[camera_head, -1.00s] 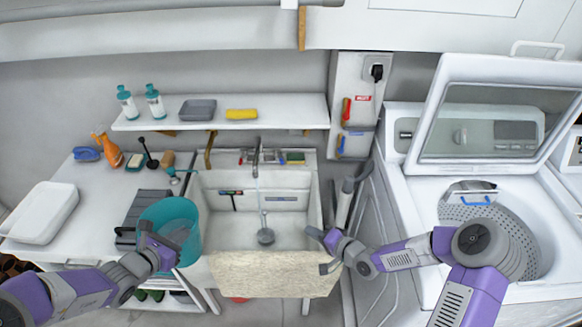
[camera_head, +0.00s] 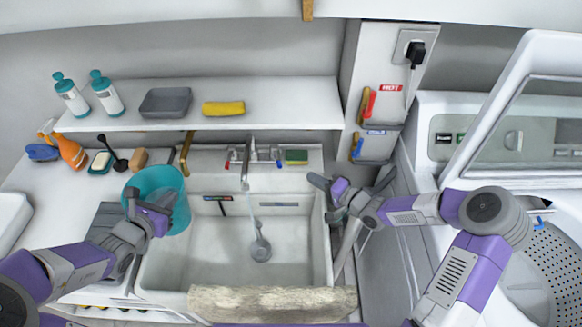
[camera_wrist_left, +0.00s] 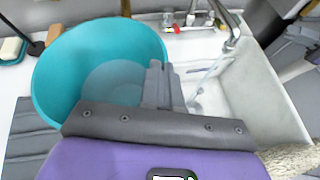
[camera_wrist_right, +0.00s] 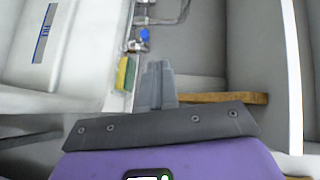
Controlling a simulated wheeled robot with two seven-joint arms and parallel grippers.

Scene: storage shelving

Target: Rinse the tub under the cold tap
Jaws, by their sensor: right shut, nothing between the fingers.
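The teal tub (camera_head: 172,186) is at the left rear of the sink (camera_head: 207,268), overlapping its left rim and tilted. My left gripper (camera_head: 131,197) is shut on the tub's rim; its fingers also show against the tub wall in the left wrist view (camera_wrist_left: 162,85). The tap spout (camera_head: 245,178) stands at the back of the sink, and a thin stream of water falls from it, right of the tub. A blue-marked cold tap handle (camera_head: 279,160) is right of the spout. My right gripper (camera_head: 318,182) is shut and empty near the sink's right rear corner.
A green and yellow sponge (camera_head: 296,157) lies behind the sink. A shelf (camera_head: 290,100) runs above it. A wall panel (camera_head: 386,65) with HOT and COLD labels and a washing machine (camera_head: 530,200) are at the right. Bottles, soap and a brush stand at the left.

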